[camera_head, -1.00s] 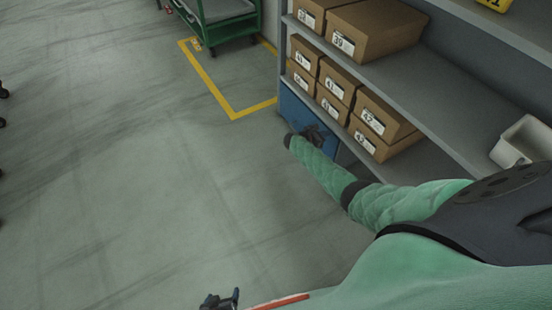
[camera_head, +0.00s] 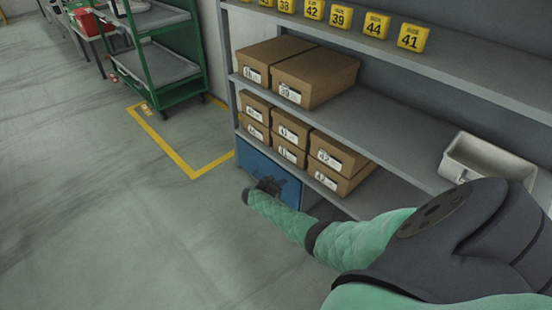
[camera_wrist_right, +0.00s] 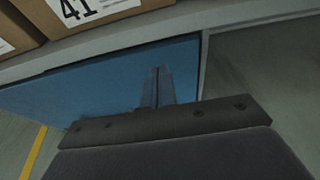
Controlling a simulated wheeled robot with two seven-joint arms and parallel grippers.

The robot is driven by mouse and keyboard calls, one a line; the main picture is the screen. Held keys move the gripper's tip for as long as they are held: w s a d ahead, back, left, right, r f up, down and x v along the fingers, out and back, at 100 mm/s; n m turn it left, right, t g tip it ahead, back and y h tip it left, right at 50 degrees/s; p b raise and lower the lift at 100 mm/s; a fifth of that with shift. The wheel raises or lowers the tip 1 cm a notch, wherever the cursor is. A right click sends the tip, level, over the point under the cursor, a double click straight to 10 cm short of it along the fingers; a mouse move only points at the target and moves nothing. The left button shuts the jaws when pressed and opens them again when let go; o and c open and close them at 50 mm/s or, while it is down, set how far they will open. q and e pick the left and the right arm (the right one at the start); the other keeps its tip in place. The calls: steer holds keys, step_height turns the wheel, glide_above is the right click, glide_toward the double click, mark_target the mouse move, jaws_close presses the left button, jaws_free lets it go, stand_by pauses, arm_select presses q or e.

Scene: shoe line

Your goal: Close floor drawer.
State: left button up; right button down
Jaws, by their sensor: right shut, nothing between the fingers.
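The blue floor drawer (camera_head: 285,190) sits under the lowest shelf of the grey rack, at floor level. In the head view its front looks about level with the rack's front. My right gripper (camera_head: 268,184) is in front of it, at or very near the blue face; part of the face is hidden behind it. In the right wrist view the blue front (camera_wrist_right: 75,85) fills the left and middle, and the shut, empty fingers (camera_wrist_right: 158,72) point at it near its right end. I cannot tell whether they touch. My left gripper is not in view.
Shoe boxes (camera_head: 340,160) stand on the shelves above the drawer. A grey bin (camera_head: 490,162) sits on the middle shelf at right. A green cart (camera_head: 165,70) stands at back left beside yellow floor tape (camera_head: 190,172). The floor at left is clear.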

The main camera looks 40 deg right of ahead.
arm_select(q)
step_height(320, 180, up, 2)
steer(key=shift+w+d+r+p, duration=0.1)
steer(key=shift+p, duration=0.65)
arm_select(e)
steer(key=v, duration=1)
steer(key=shift+f, duration=0.1)
